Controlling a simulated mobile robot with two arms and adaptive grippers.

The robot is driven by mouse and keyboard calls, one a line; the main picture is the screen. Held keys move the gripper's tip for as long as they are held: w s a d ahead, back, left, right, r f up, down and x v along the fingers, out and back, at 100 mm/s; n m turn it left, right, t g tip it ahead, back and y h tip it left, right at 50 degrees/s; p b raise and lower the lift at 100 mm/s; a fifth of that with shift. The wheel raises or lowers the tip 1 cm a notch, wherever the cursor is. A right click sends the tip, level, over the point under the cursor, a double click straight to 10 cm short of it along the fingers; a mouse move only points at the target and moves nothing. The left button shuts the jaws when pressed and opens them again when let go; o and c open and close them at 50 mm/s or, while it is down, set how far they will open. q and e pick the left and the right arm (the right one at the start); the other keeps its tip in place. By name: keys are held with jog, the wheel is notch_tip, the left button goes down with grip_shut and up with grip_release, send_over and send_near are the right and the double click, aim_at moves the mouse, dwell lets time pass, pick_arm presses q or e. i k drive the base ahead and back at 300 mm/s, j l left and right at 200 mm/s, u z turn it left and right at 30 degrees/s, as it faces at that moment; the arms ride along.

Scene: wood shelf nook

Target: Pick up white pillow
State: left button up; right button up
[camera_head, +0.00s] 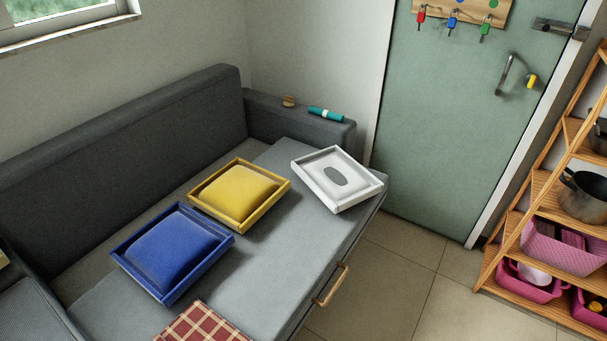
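A white square frame or tray (356,203) lies on the right part of the grey sofa seat, close to its front edge. Inside it is a white, fairly flat surface (326,166) with a dark grey oval in the middle. I cannot tell whether this is a pillow or the bottom of the frame. No separate white pillow shows. Neither of my grippers is in view.
A yellow cushion (235,192) and a blue cushion (172,251) sit in matching frames left of the white one. A red checked item (203,326) is cut off below. The sofa armrest (300,125) stands behind; a wooden shelf (530,215) is at right. Tiled floor between is clear.

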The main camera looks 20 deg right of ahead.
aim_at(338, 180)
jog(key=i+l+u, duration=0.2)
jog(key=l, duration=0.35)
jog(key=i+l+u, duration=0.2)
jog(key=l, duration=0.35)
jog(key=l+u, duration=0.15)
jog(key=l, duration=0.4)
jog(key=l+u, duration=0.2)
jog(key=l, duration=0.4)
jog(key=i, duration=0.05)
